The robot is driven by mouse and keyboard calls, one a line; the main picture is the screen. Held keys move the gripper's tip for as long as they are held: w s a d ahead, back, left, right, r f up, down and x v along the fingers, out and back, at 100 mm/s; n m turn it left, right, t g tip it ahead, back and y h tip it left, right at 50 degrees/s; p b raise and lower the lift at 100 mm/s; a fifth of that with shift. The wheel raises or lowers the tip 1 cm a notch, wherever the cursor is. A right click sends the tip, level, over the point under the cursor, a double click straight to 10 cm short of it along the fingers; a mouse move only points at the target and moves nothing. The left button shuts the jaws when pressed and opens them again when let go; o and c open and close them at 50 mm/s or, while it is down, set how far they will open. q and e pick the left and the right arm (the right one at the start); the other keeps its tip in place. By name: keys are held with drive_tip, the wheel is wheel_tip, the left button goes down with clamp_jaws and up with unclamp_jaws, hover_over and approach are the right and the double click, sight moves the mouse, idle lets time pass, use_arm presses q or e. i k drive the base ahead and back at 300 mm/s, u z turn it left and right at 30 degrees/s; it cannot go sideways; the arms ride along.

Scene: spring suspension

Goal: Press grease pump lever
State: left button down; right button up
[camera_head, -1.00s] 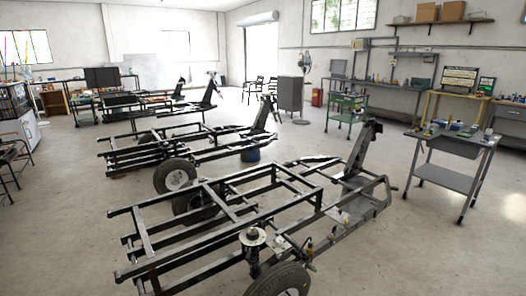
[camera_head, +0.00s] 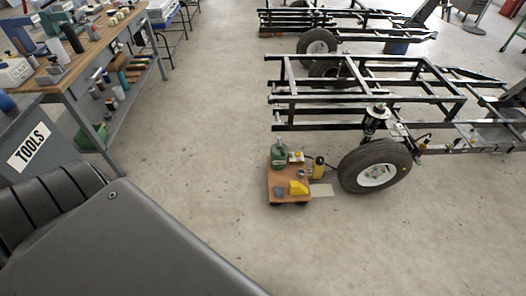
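A small low wooden cart (camera_head: 289,199) stands on the floor left of the near chassis wheel. On it are a green canister (camera_head: 279,157) at the back left and a yellow wedge-shaped piece (camera_head: 298,188) at the front right. A yellow cylinder with a black top (camera_head: 318,167) stands by the cart's right side, and a thin dark line runs from it toward the wheel. I cannot tell which of these parts is the grease pump lever. Neither of my grippers is in view.
A black frame chassis (camera_head: 365,100) with a wheel (camera_head: 376,166) stands to the right. A wooden workbench (camera_head: 92,55) is at upper left. A grey box marked TOOLS (camera_head: 30,147) and a large dark grey surface (camera_head: 120,245) fill the lower left. Floor before the cart is clear.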

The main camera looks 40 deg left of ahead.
sight(282, 149)
drive_tip(key=k, duration=0.45)
drive_tip(key=u, duration=0.65)
drive_tip(key=i, duration=0.6)
drive_tip(key=u, duration=0.75)
drive_tip(key=i, duration=0.75)
drive_tip(key=z, duration=0.7)
drive_tip(key=i, duration=0.55)
drive_tip(key=z, duration=0.55)
